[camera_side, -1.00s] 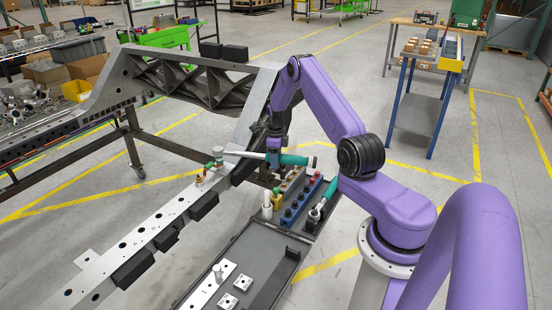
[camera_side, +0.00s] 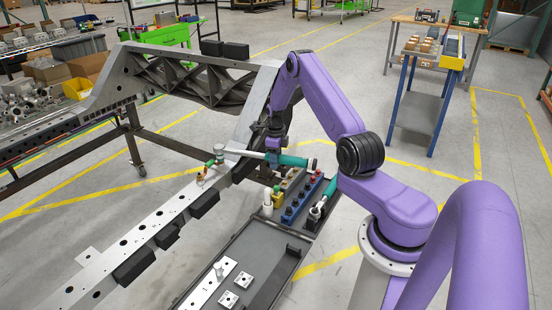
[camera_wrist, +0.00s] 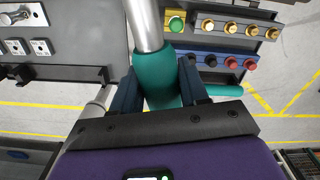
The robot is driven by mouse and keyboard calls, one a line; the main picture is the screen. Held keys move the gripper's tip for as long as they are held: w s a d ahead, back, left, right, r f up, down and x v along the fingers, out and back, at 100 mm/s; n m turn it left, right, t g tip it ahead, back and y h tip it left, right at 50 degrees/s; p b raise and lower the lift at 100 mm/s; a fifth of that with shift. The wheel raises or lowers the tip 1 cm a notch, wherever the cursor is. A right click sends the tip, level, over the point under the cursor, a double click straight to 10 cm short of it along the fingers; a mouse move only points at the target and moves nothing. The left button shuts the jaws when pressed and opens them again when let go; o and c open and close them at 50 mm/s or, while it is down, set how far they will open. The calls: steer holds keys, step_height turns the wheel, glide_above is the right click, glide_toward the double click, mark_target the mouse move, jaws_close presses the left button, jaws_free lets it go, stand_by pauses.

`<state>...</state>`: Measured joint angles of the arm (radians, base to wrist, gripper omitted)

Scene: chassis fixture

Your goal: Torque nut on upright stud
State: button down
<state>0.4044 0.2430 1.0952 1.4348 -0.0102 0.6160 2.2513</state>
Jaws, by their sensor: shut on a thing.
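My gripper (camera_side: 274,150) is shut on the teal handle of a torque wrench (camera_side: 293,160). The handle also shows between my fingers in the wrist view (camera_wrist: 156,78), with the metal shaft running out at the top. In the side view the wrench lies nearly level, its shaft (camera_side: 245,154) reaching left to its head (camera_side: 219,149) above the chassis rail (camera_side: 150,228). Small green and brass-coloured parts (camera_side: 207,167) stand on the rail just below and left of the head. The upright stud and nut cannot be made out clearly; whether the head is seated on them is unclear.
A dark tray (camera_side: 236,262) with metal plates lies in front of the rail. Behind it stand a blue socket rack (camera_side: 303,200) and a second teal-handled tool (camera_side: 325,197). The raised chassis frame (camera_side: 255,110) stands close behind my gripper.

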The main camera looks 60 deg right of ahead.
steer(key=shift+w+r, duration=0.1)
steer(key=shift+r, duration=1.1)
stand_by(1.0)
steer(key=shift+r, duration=2.4)
steer(key=shift+a, duration=0.1)
